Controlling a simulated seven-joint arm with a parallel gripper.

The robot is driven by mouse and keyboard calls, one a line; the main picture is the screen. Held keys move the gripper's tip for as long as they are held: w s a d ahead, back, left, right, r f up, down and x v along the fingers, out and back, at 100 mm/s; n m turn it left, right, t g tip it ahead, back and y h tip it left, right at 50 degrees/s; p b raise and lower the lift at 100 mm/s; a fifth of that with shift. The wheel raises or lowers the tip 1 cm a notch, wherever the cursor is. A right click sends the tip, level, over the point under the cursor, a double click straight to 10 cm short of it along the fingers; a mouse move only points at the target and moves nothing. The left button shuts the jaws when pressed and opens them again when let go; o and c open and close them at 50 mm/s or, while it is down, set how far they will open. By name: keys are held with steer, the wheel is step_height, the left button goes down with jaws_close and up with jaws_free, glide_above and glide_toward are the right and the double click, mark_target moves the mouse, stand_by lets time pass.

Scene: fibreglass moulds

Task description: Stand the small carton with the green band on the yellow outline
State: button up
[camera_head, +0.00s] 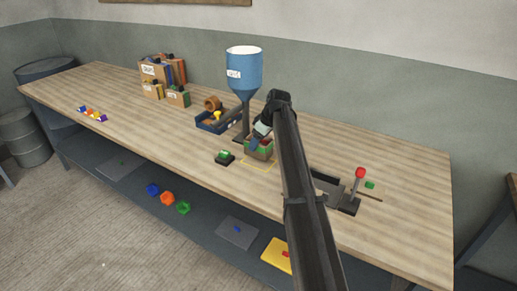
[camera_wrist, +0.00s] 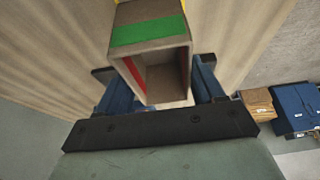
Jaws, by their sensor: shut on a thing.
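The small open carton with the green band (camera_wrist: 148,30) is between the blue fingers of my gripper (camera_wrist: 160,82) in the wrist view. My gripper is shut on it, with one finger on each side. A red stripe shows inside the carton. In the head view the carton (camera_head: 262,153) looks upright beneath my gripper (camera_head: 259,143), partly hidden by it. The yellow outline (camera_head: 250,165) lies on the bench directly under or just in front of it. I cannot tell whether the carton touches the bench.
A blue hopper (camera_head: 244,72) stands close behind my gripper. A blue tray (camera_head: 206,124) is farther left, and a red-knobbed lever fixture (camera_head: 350,205) is right of my arm. Several cartons (camera_head: 165,75) stand at the back.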

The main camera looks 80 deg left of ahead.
mark_target(258, 148)
steer(key=shift+f, duration=1.7)
steer(key=shift+f, duration=0.1)
steer(key=o, duration=1)
steer(key=v, duration=1.2)
